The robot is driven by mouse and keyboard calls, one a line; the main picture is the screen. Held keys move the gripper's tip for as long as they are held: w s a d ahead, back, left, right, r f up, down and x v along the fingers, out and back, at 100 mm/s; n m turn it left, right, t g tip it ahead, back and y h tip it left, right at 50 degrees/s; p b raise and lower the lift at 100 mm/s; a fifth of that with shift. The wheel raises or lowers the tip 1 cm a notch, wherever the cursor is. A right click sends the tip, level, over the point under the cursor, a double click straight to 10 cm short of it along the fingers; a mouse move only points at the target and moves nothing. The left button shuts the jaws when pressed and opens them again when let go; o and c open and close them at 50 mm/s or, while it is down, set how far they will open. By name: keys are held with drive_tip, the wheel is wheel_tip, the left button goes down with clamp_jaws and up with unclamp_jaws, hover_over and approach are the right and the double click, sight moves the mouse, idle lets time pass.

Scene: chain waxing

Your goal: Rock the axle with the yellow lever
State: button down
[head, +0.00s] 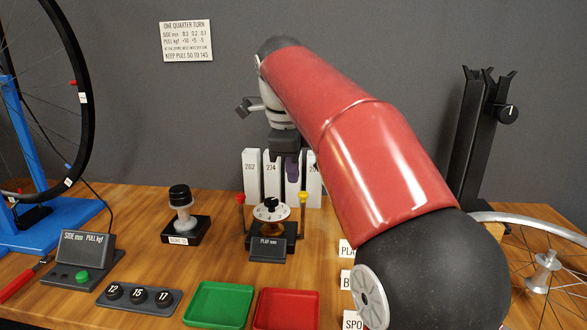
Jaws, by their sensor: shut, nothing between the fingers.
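The axle fixture (267,249) stands on the bench with a "PLAY mm" label. A yellow lever (303,227) stands upright at the right of the dial, and a red lever (240,199) stands at the left. My gripper (292,172) points down above and behind the fixture, in front of the white numbered boxes. It is shut and empty, apart from the yellow lever. The fingertips are small and partly lost against the boxes.
White numbered boxes (250,168) stand close behind the fixture. A dark hub stand (185,228) is to its left. A green tray (218,304) and a red tray (287,309) lie in front. My red arm covers the right middle. A wheel (541,270) lies far right.

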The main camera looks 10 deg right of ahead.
sight(301, 194)
drive_tip(key=w+d+f+b, duration=0.1)
drive_tip(key=w+d+f, duration=0.1)
drive_tip(key=w+f, duration=0.3)
wheel_tip(301, 194, down, 2)
drive_tip(key=shift+d+f, duration=0.15)
drive_tip(key=shift+d, duration=0.2)
drive_tip(key=w+p, duration=0.1)
drive_tip(key=p, duration=0.2)
drive_tip(key=r+g+p, duration=0.1)
drive_tip(key=p, duration=0.2)
drive_tip(key=shift+w+d+r, duration=0.1)
drive_tip(key=shift+w+d, duration=0.2)
drive_tip(key=shift+w, duration=0.05)
drive_tip(key=shift+w+f, duration=0.2)
drive_tip(key=shift+f, duration=0.3)
